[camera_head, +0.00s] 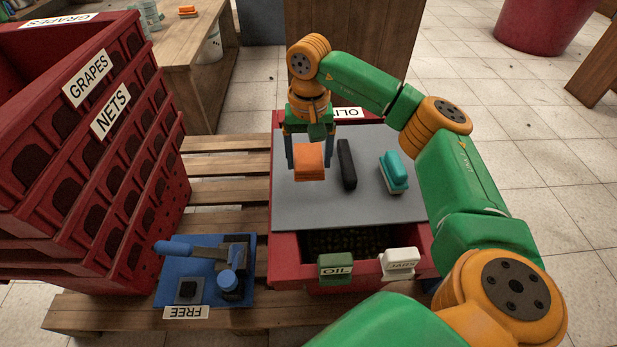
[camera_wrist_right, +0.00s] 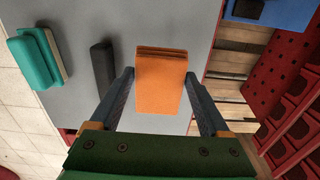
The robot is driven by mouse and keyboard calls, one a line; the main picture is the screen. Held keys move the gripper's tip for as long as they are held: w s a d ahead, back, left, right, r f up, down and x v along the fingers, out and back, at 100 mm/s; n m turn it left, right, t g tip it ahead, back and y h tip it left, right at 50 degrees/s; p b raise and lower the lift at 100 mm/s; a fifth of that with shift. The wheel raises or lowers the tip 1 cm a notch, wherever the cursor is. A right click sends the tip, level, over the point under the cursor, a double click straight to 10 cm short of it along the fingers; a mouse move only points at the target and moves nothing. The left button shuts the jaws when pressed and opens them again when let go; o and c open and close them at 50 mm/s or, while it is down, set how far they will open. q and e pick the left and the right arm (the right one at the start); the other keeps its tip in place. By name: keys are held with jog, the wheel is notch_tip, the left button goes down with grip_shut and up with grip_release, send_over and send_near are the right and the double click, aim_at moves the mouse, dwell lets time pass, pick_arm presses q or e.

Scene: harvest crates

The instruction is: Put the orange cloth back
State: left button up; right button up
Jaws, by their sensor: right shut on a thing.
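The folded orange cloth (camera_head: 309,161) is between the blue-grey fingers of my right gripper (camera_head: 309,160), at the left part of a grey board (camera_head: 310,212). My right gripper is shut on it, with a finger on each side. The cloth also shows in the right wrist view (camera_wrist_right: 161,82), between the fingertips (camera_wrist_right: 162,90). I cannot tell whether its underside touches the board. My left gripper is not in view.
The board lies on a red crate (camera_head: 284,262) with dark contents. A black bar (camera_head: 346,164) and a teal-and-white brush (camera_head: 393,172) lie right of the cloth. Stacked red crates (camera_head: 60,210) stand left; a blue tray (camera_head: 205,270) with tools sits on the pallet.

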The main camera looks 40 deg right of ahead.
aim_at(309, 186)
notch_tip(309, 186, down, 5)
jog(key=shift+r+b, duration=0.1)
jog(key=shift+b, duration=0.65)
jog(key=shift+p, duration=0.45)
jog(key=shift+f, duration=0.4)
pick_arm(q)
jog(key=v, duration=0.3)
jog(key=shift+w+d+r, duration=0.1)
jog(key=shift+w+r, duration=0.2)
pick_arm(e)
jog(key=o, duration=1.3)
jog(key=shift+r, duration=0.1)
